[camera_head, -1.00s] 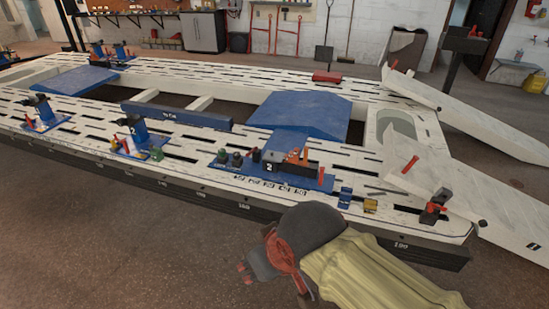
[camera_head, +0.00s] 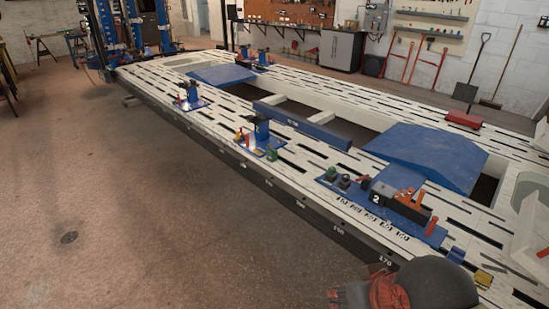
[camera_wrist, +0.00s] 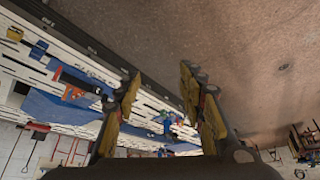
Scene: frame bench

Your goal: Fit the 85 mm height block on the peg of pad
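A blue rack plate (camera_head: 400,236) with a row of number labels lies on the near side of the bench. Several dark and green blocks (camera_head: 345,181) stand at its left end; I cannot tell which is the 85 mm one. Blue pads with upright posts stand farther left: a nearer pad (camera_head: 250,147), a middle pad (camera_head: 188,104) and a far pad (camera_head: 252,67). Which is the task's pad, and its peg, I cannot make out. My gripper (camera_wrist: 162,78) is open and empty in the wrist view, its fingers wide apart, with the bench and floor beyond.
The long white slotted bench (camera_head: 300,190) has a dark side edge. A blue ramp-like cover (camera_head: 425,155) lies behind the rack. Tools and a cabinet (camera_head: 341,50) line the back wall.

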